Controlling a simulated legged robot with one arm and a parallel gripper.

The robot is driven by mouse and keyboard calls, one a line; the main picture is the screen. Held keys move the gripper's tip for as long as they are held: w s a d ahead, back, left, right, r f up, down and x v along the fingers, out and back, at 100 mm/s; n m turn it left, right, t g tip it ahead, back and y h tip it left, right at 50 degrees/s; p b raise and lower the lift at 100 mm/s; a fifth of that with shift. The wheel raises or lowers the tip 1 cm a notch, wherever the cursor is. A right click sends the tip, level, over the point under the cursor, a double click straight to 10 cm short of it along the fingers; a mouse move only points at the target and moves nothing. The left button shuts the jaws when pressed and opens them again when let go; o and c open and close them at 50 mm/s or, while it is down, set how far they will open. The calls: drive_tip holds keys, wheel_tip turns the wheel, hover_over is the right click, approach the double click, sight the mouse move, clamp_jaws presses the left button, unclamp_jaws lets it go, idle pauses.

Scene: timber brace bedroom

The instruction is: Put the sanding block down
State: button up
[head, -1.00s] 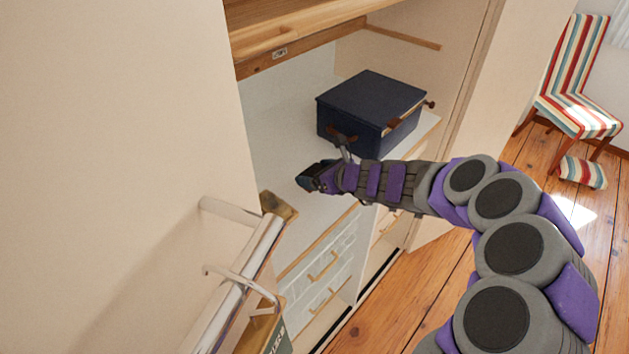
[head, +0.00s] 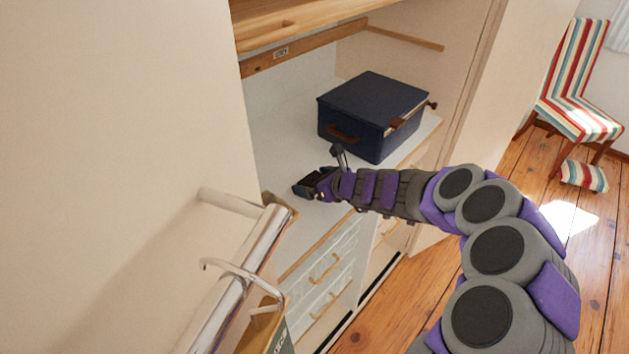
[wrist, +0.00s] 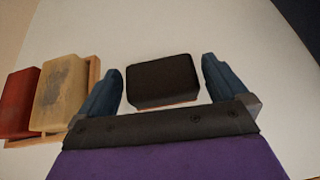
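The sanding block is a dark, nearly black block (wrist: 162,80) with a thin light brown lower edge, in the middle of the wrist view. It lies on or very close to the white shelf surface. My gripper (wrist: 163,66) has its two blue fingers spread on either side of it, with narrow gaps showing on both sides. In the head view my gripper (head: 308,184) is low over the white shelf (head: 285,150) inside the wardrobe; the block is hard to make out there.
A wooden tray (wrist: 95,75) with a tan block (wrist: 62,92) and a red block (wrist: 17,103) is left of the gripper. A navy box (head: 370,105) stands behind it. The door (head: 120,150) with a metal rail (head: 250,250) hides the shelf's left part.

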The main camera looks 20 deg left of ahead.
drive_tip(key=shift+s+d+r, duration=0.15)
drive_tip(key=shift+d+r, duration=0.15)
drive_tip(key=shift+d, duration=0.05)
drive_tip(key=p+v, duration=0.3)
drive_tip(key=v, duration=0.8)
drive_tip(key=shift+s, duration=0.1)
